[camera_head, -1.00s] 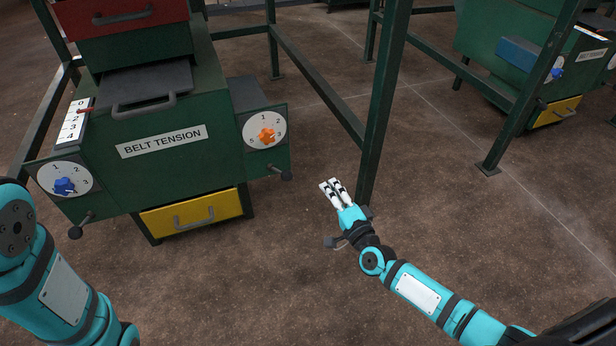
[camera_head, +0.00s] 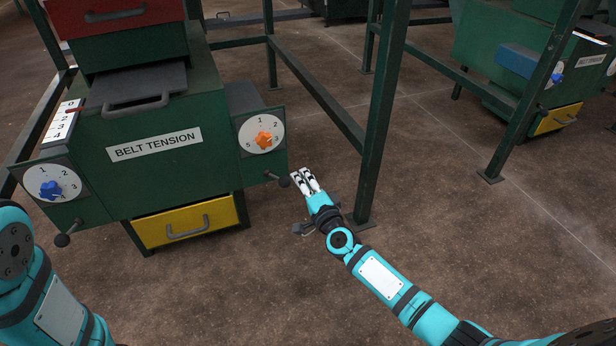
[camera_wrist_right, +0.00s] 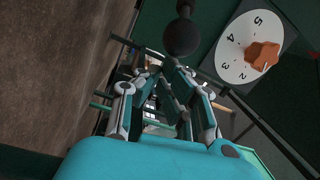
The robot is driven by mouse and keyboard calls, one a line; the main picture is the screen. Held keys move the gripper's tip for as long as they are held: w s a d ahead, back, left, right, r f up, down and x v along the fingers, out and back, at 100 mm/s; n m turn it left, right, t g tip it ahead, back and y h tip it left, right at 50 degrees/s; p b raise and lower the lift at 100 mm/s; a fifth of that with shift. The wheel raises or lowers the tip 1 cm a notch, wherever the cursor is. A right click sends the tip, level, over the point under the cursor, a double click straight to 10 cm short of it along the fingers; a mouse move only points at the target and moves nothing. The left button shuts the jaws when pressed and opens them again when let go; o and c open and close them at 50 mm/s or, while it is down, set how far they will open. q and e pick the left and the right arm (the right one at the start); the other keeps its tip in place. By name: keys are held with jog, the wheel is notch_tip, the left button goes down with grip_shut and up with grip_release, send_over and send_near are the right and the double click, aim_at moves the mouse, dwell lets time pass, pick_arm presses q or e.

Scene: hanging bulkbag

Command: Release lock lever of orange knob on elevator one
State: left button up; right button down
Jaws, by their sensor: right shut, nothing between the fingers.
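The orange knob (camera_head: 264,140) sits on a white numbered dial on the right side of the green belt tension machine (camera_head: 100,180). It also shows at the upper right of the right wrist view (camera_wrist_right: 262,56). The lock lever (camera_head: 282,181), dark with a round ball end, sticks out below that dial. Its ball (camera_wrist_right: 182,36) is just ahead of the fingers in the right wrist view. My right gripper (camera_head: 304,175) is shut and empty, close to the right of the lever's ball; whether they touch I cannot tell. My left gripper is out of view; only the left arm shows.
A blue knob (camera_head: 51,189) with its own lever (camera_head: 62,240) is on the machine's left side. A yellow drawer (camera_head: 186,224) is below. A green post (camera_head: 378,120) stands just behind my right gripper. The floor in front is clear.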

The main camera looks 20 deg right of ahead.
dwell(0.3)
jog(key=shift+s+a+m+h+p, duration=0.15)
jog(key=shift+m+h+p, duration=0.2)
jog(key=shift+p, duration=0.25)
jog(key=shift+s+a+m+h+p, duration=0.15)
jog(key=shift+m+h+p, duration=0.1)
jog(key=shift+h+p, duration=0.3)
